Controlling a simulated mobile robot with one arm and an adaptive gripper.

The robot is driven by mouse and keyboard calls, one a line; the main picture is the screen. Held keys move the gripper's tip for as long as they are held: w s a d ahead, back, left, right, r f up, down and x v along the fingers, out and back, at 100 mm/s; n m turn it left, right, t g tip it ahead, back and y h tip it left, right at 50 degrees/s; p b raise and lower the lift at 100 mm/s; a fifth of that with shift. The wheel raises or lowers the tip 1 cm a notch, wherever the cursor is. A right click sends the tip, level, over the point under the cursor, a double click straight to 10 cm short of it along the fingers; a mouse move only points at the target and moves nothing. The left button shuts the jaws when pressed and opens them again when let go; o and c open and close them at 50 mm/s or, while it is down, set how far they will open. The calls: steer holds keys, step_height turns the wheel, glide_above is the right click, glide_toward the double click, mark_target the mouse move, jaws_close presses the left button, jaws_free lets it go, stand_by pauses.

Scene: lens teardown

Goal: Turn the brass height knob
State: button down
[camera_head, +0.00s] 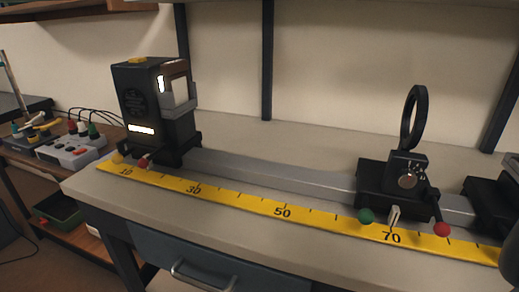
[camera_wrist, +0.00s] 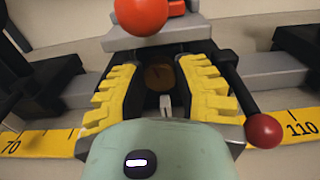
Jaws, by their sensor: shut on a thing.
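The brass height knob (camera_wrist: 159,77) shows in the wrist view as a dim brown-gold disc on a dark carriage. My gripper (camera_wrist: 160,72) has its two yellow ridged fingers on either side of the knob and is shut on it. The finger contact with the knob is partly in shadow. In the head view, the dark carriage at the right edge (camera_head: 493,203) is cut off, and neither the knob nor the gripper fingers show there.
A red ball on a lever (camera_wrist: 264,131) is close right of the fingers; an orange-red ball (camera_wrist: 142,15) is above them. A yellow scale (camera_head: 283,212) runs along the bench front. A lens carriage (camera_head: 376,184) and a lamp housing (camera_head: 140,105) stand farther left on the rail.

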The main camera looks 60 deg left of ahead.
steer(key=shift+m, duration=0.8)
steer(key=c, duration=0.6)
jaws_free()
steer(key=shift+d, duration=0.1)
steer(key=shift+s+d, duration=0.2)
steer(key=v, duration=0.9)
steer(key=shift+s+d, duration=0.2)
steer(key=shift+s, duration=0.05)
steer(key=shift+v, duration=0.85)
